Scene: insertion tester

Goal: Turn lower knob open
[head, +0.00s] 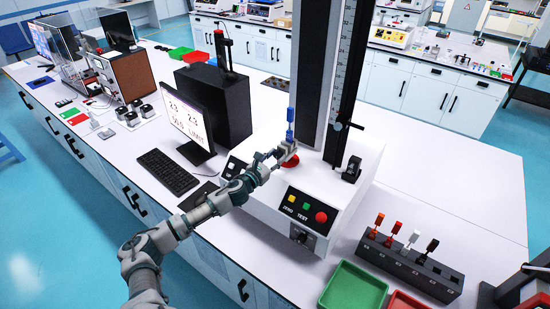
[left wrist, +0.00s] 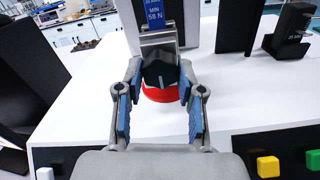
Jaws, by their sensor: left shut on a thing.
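The lower knob (left wrist: 160,72) is a dark, faceted grip with a pale line on its front, just above a red round base (left wrist: 160,95). My left gripper (left wrist: 159,82) has its blue-padded fingers shut on the knob from both sides. In the head view my left gripper (head: 277,157) reaches the tester (head: 330,195) from the left; the knob is mostly hidden there, and the red base (head: 290,162) shows beside the fingers. A blue piece (left wrist: 156,16) marked "MIN 58 N" stands above the knob in a metal clamp. My right gripper does not show.
The tester's front panel has yellow, green and red buttons (head: 321,217). A tall column (head: 345,80) stands behind the knob. A monitor (head: 187,115) and keyboard (head: 167,172) are to the left. A specimen rack (head: 410,262) and green tray (head: 354,290) lie to the right.

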